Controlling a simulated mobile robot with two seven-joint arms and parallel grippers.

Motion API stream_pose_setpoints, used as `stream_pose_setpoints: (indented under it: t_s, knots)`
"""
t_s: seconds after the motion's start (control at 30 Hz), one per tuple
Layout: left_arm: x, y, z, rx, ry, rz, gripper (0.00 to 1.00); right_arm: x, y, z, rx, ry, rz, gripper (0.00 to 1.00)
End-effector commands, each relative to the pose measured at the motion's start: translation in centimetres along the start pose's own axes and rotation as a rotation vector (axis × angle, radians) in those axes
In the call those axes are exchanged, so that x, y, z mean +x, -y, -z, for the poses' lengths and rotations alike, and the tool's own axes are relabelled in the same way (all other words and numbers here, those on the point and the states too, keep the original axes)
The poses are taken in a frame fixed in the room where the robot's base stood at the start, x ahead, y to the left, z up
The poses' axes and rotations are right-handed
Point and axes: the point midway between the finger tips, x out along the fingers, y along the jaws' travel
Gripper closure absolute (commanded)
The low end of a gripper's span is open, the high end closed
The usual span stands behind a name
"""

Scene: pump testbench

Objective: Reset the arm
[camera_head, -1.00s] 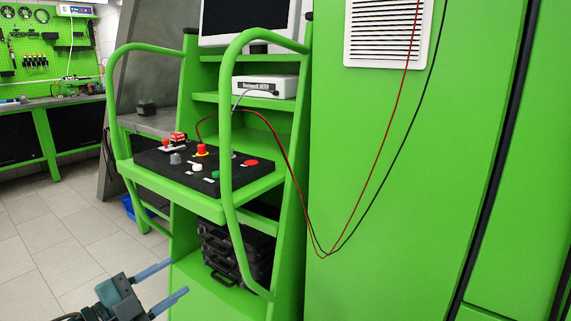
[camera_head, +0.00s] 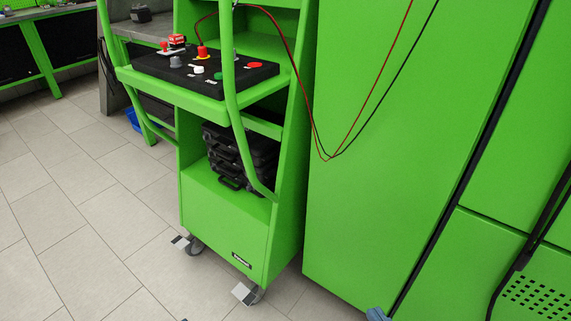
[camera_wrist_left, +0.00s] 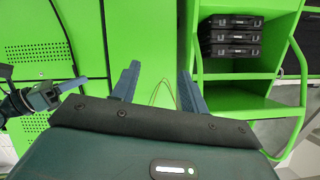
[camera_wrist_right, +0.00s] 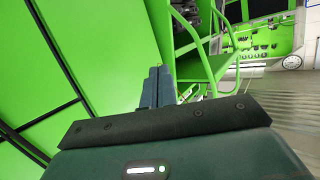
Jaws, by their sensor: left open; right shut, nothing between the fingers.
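My right gripper's blue fingertips (camera_head: 376,314) just show at the bottom edge of the head view, in front of the green cabinet. In the right wrist view its fingers (camera_wrist_right: 158,72) are together with nothing between them. It also shows at the left of the left wrist view (camera_wrist_left: 74,84). In the left wrist view my left gripper (camera_wrist_left: 158,75) has its fingers wide apart and empty, facing green cabinet panels. Its body is out of the head view.
A green trolley (camera_head: 222,222) on castors stands left of centre, with a black button panel (camera_head: 200,75) and stacked black cases (camera_head: 240,157). A tall green cabinet (camera_head: 385,215) fills the right. Red and black cables (camera_head: 325,158) hang between them. Tiled floor (camera_head: 85,235) is clear at left.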

Motion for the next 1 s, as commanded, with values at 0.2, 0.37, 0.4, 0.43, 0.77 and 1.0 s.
stream_pose_setpoints:
  t_s: [0.2,0.37,0.4,0.43,0.77,1.0]
  knots:
    - [1.0,0.3,1.6,-0.186,-0.057,0.122,0.56,0.0,0.0,0.0,0.0,0.0,0.0,1.0]
    - [1.6,0.7,2.7,-0.313,-0.095,0.205,0.56,0.0,0.0,0.0,0.0,0.0,0.0,1.0]
    - [1.7,0.8,2.9,-0.343,-0.104,0.224,0.56,0.0,0.0,0.0,0.0,0.0,0.0,1.0]
    - [1.8,0.9,3.1,-0.365,-0.11,0.239,0.56,0.0,0.0,0.0,0.0,0.0,0.0,1.0]
    - [1.7,1.7,5.6,-0.443,-0.06,0.275,0.56,-0.1,0.3,1.9,-0.01,0.073,-0.002,1.0]
    - [1.3,2.1,7.2,-0.439,0.05,0.254,0.56,-0.3,0.5,3.6,-0.026,0.182,-0.006,1.0]
